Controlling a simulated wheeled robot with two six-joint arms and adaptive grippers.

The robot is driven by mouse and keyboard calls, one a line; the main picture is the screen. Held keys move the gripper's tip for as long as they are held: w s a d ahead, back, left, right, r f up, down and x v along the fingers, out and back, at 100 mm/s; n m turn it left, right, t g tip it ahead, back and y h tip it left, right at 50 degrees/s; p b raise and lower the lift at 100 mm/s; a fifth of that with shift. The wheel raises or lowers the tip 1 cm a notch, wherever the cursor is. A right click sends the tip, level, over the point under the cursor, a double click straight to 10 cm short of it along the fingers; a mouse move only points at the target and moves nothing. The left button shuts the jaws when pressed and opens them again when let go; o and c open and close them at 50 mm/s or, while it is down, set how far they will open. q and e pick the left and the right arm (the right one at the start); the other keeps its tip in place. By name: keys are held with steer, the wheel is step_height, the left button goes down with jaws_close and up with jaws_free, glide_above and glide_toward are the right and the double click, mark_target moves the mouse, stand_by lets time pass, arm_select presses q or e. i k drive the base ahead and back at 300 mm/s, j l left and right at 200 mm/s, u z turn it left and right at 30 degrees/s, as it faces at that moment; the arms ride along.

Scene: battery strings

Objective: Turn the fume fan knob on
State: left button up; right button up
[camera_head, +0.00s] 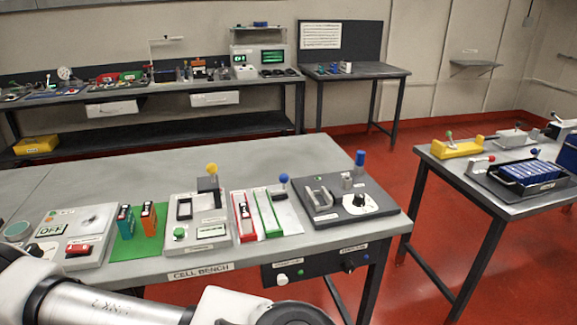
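No label reads clearly as fume fan, so I cannot tell which knob is the fume fan's. A dark panel (316,267) under the cell bench's front edge carries a white round knob (282,280) and a dark blue knob (349,266), each below a small label. A black knob on a white dial (359,201) sits on the grey unit at the bench's right end. Another knob (34,250) sits at far left on a unit with an OFF display (51,230). Neither gripper shows; only links of my arm cross the lower left.
The cell bench (310,160) holds red and green trays (267,212), orange and teal cells (148,217) on a green mat and a yellow-knobbed press (211,187). A side table (505,205) at right holds a crate of blue cells (535,172). Red floor separates the tables.

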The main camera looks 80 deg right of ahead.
mark_target(346, 263)
steer(key=z, duration=2.95)
steer(key=l, duration=0.15)
steer(key=i+u, duration=0.05)
